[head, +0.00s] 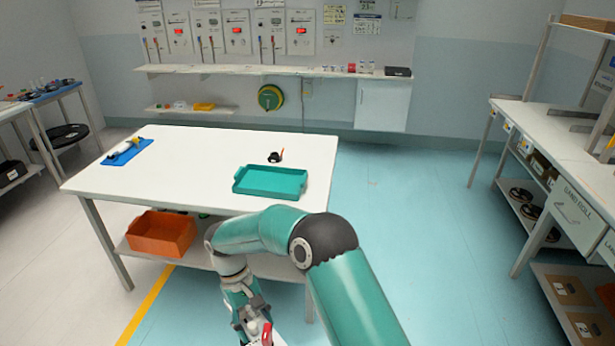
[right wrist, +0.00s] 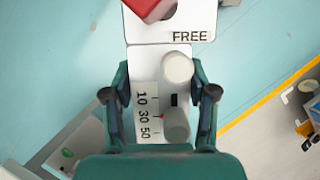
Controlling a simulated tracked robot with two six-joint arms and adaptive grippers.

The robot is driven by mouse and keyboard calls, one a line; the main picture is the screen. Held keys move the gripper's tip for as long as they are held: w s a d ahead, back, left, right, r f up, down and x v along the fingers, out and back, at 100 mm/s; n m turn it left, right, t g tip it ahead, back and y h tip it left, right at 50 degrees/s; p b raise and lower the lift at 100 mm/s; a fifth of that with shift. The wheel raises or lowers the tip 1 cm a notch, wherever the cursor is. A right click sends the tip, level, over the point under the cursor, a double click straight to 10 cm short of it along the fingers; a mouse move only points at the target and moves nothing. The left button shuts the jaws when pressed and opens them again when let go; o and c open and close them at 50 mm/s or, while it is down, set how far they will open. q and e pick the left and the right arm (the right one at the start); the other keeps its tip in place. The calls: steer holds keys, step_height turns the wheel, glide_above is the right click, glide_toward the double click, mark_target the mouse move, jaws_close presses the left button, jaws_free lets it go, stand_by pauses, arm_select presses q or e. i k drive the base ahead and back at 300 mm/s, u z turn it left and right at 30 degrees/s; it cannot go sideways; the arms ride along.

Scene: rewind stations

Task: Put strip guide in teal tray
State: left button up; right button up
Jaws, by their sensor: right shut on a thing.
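The teal tray (head: 268,194) lies empty near the right front edge of the white table in the head view. My right gripper (head: 255,334) is low in front of the table, below and nearer than the tray. It is shut on a white plate with two pale rollers, a 10-30-50 scale and the word FREE, which looks like the strip guide (right wrist: 146,114). A red part (right wrist: 152,8) shows at its top edge, and it also shows in the head view (head: 267,333). The lower end of the guide is hidden by the gripper. My left gripper is not in view.
A small black item with a red part (head: 275,157) stands behind the tray. A blue mat (head: 127,151) with small items is at the table's left. An orange bin (head: 162,234) sits on the lower shelf. The table's middle is clear. A shelved bench (head: 565,140) stands right.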

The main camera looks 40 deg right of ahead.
mark_target(272, 183)
steer(key=z, duration=0.55)
steer(key=i, duration=1.05)
steer(key=z, duration=0.05)
